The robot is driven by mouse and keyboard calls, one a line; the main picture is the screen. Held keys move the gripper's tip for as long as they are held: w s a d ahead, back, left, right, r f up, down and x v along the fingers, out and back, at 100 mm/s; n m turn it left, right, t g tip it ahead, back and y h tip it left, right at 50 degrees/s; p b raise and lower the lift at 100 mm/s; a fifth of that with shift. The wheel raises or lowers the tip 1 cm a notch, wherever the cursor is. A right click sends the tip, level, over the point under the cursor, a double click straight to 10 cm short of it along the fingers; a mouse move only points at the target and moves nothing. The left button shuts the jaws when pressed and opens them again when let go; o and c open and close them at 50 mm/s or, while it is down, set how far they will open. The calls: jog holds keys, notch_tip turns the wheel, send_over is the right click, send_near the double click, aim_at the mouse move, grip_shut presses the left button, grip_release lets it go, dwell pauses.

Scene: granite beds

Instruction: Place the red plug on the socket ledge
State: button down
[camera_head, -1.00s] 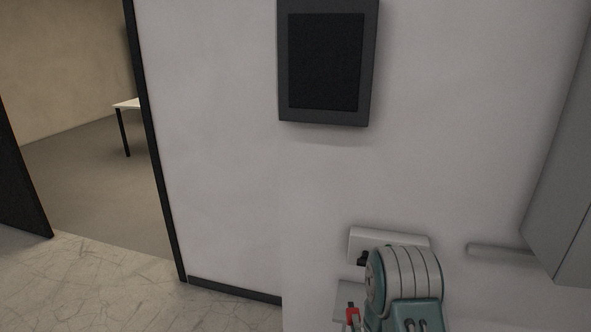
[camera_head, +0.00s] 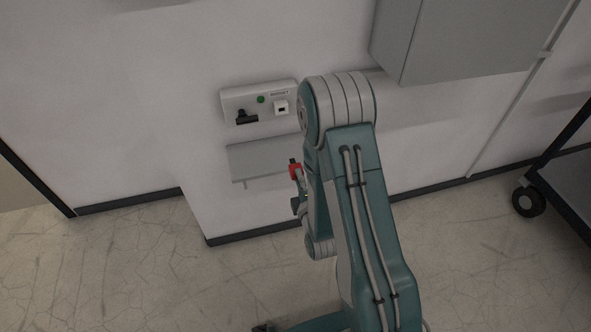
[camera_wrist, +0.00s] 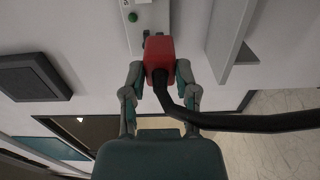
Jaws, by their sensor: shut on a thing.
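My gripper (camera_wrist: 160,68) is shut on the red plug (camera_wrist: 159,50), with one finger on each side of it. A thick black cable (camera_wrist: 225,121) runs from the plug to the right edge of the wrist view. In the head view the red plug (camera_head: 295,171) shows small at my gripper (camera_head: 298,182), partly hidden by my arm. The socket ledge (camera_head: 255,160) is a grey shelf on the wall, just left of the plug in the picture. It also shows in the wrist view (camera_wrist: 228,38), right of the plug. I cannot tell whether plug and ledge touch.
A white socket panel (camera_head: 232,104) with a green light (camera_head: 261,99) and a black fitting (camera_head: 246,118) is above the ledge. A grey wall cabinet (camera_head: 460,40) hangs at upper right. A dark wheeled cart (camera_head: 567,175) stands at the right. The floor at left is clear.

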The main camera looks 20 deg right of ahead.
aim_at(290, 166)
jog(key=w+f, duration=1.3)
jog(key=shift+w+a, duration=0.25)
jog(key=shift+w, duration=0.05)
jog(key=shift+c, duration=1.9)
grip_release()
jog(key=shift+r, duration=0.1)
